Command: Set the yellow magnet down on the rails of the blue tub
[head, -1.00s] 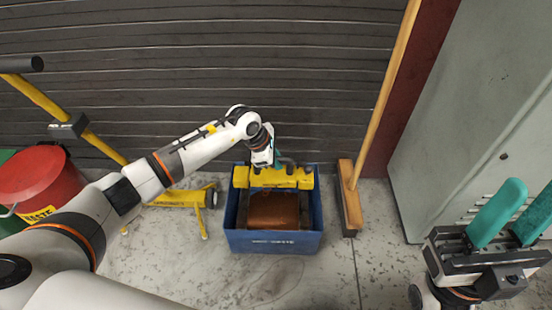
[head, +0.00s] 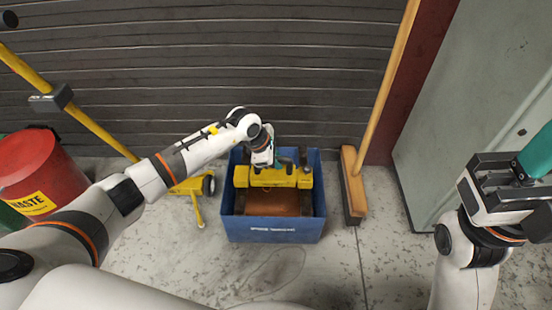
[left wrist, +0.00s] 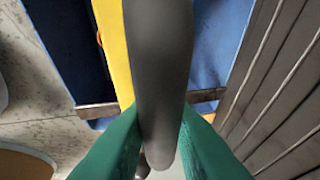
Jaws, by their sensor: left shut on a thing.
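The blue tub (head: 272,235) stands on the floor, with a brown surface visible inside it. The yellow magnet (head: 272,177) lies crosswise within the tub's outline, nearer its back wall. My left gripper (head: 276,163) is shut on the magnet's dark grey handle (left wrist: 158,70), which shows between teal fingers (left wrist: 155,145) in the left wrist view. There, a brownish rail (left wrist: 98,110) crosses beneath the magnet's yellow body (left wrist: 113,45). Whether magnet and rails touch is unclear. My right gripper (head: 525,170) is at the right edge, partly cut off, far from the tub.
A broom (head: 354,180) leans upright just right of the tub. A yellow wheeled frame (head: 195,187) stands close on the left, with a red waste bin (head: 35,165) farther left. The slatted wall (head: 330,90) is behind. Floor in front is clear.

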